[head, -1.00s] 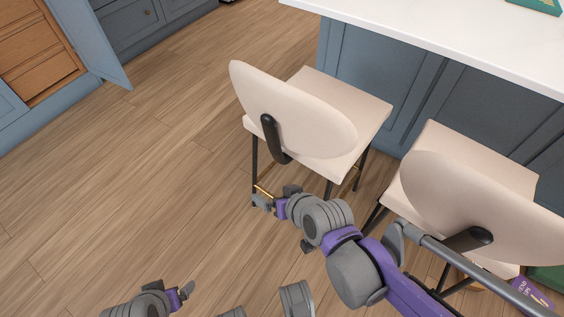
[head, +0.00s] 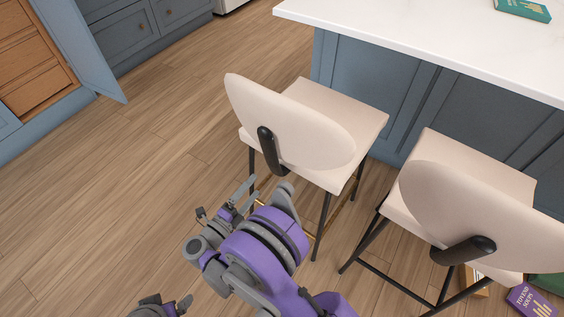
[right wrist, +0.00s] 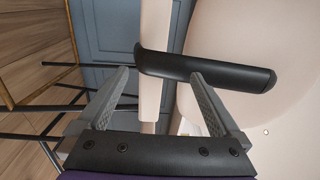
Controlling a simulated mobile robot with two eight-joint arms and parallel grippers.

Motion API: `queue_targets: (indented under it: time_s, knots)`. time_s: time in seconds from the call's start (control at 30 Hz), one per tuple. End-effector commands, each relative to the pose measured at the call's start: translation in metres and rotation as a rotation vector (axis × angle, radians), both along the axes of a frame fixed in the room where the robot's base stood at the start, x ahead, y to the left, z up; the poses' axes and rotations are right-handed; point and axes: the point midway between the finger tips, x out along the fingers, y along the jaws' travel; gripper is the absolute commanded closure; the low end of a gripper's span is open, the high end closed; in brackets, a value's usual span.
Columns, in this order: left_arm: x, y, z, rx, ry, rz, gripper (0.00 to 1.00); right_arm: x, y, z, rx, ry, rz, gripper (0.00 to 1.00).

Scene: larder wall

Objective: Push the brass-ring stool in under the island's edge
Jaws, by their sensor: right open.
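The brass-ring stool (head: 318,120) has a cream seat and rounded back, dark legs and a brass-coloured foot rail low down. It stands at the island's edge, left of a second stool, its back facing me. My right gripper (head: 238,194) is open and empty on the near side of this stool, below its back. In the right wrist view, the black back bracket (right wrist: 205,68) and a cream edge show just beyond the open fingers (right wrist: 160,92); contact cannot be told. My left gripper (head: 182,303) shows only partly at the bottom edge, its jaws unclear.
The blue island (head: 368,80) has a white overhanging top (head: 430,45) with a teal book (head: 522,9). A second cream stool (head: 470,190) stands to the right, with a purple packet (head: 530,299) on the floor beside it. Open floor lies left, towards an open blue cupboard door (head: 80,45).

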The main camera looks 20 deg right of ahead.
Motion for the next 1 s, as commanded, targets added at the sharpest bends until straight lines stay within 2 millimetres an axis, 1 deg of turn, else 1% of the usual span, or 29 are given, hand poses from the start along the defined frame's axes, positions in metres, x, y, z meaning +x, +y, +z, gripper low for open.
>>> queue_targets:
  time_s: [0.03, 0.1, 0.23, 0.37, 0.5, 0.7, 0.8, 1.0]
  knots:
    - [0.000, 0.000, 0.000, 0.000, 0.000, 0.000, 0.08, -0.005, 0.001, -0.007, 0.010, 0.003, -0.021, 0.00]
    - [0.000, 0.000, 0.000, 0.000, 0.000, 0.000, 0.08, -0.007, -0.002, -0.012, 0.017, 0.005, -0.039, 0.00]
    - [0.000, 0.000, 0.002, 0.000, 0.000, 0.000, 0.08, -0.001, -0.015, -0.013, 0.018, 0.006, -0.048, 0.00]
    - [-0.001, 0.000, 0.004, 0.000, -0.001, 0.000, 0.08, 0.015, -0.039, -0.012, 0.016, 0.006, -0.048, 0.00]
    - [-0.001, 0.000, 0.008, 0.000, -0.002, 0.000, 0.08, 0.034, -0.069, -0.011, 0.017, 0.005, -0.048, 0.00]
    - [0.000, 0.000, 0.001, 0.000, 0.000, 0.000, 0.08, 0.060, -0.106, -0.013, 0.016, 0.006, -0.046, 0.00]
    - [0.000, 0.000, 0.000, 0.000, 0.000, 0.000, 0.08, 0.069, -0.120, -0.013, 0.016, 0.006, -0.044, 0.00]
    - [0.000, 0.000, -0.002, 0.000, 0.000, 0.000, 0.08, 0.079, -0.133, -0.012, 0.017, 0.005, -0.042, 0.00]
